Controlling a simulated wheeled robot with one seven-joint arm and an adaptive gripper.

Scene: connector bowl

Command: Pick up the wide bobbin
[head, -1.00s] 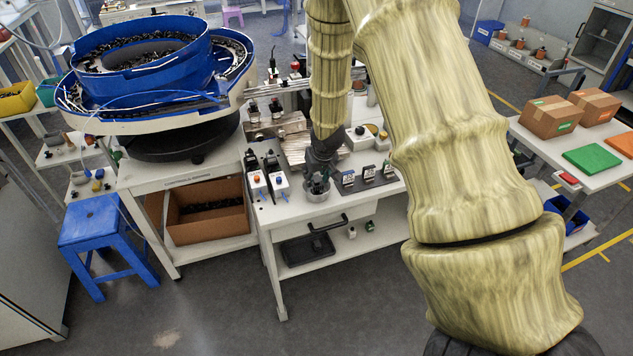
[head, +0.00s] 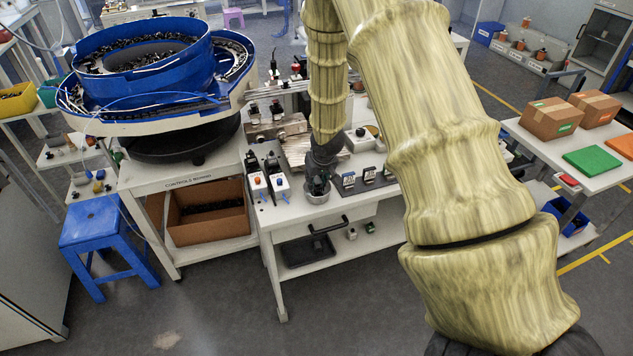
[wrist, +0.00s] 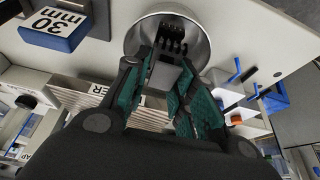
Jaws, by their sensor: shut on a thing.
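My gripper (wrist: 160,75) has dark fingers with green pads, over a round metal bowl (wrist: 197,30) in the wrist view. It is shut on a dark block with several upright prongs, which I take for the wide bobbin (wrist: 173,48). The block sits between the fingertips, against the bowl's inside in the picture; I cannot tell if it touches the bowl. Its lower part is partly hidden by the fingers. In the head view my gripper (head: 318,180) points down at the bowl (head: 318,197) near the table's front edge, and the bobbin cannot be made out.
A blue block labelled 30 mm (wrist: 52,32) lies left of the bowl in the wrist view. A blue bowl feeder (head: 150,60) stands further left.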

